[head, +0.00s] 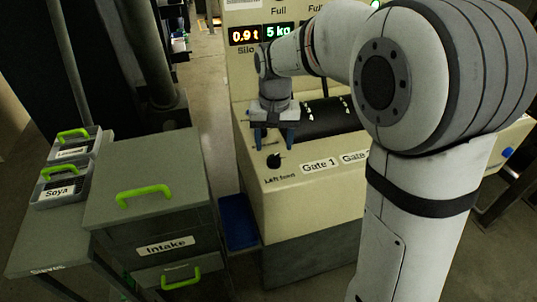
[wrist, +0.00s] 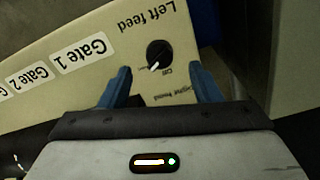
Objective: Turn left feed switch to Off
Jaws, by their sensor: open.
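The left feed switch (head: 273,160) is a round black knob on the cream console's sloped top, above the printed words "Left feed". In the wrist view the knob (wrist: 159,52) appears upside down, its white pointer aimed down and slightly left. Small position labels lie just below it; one seems to read "Off", and the pointer sits left of it. My gripper (head: 273,139) is open and empty, just above and behind the knob in the head view. In the wrist view its blue fingers (wrist: 160,75) stand apart on either side of the knob's lower side, not visibly touching it.
The console (head: 310,202) carries "Gate 1" and "Gate 2" labels right of the switch and a lit display (head: 262,34) behind. A grey Intake cabinet (head: 150,205) with green handles stands left. A blue bin (head: 238,222) sits between them.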

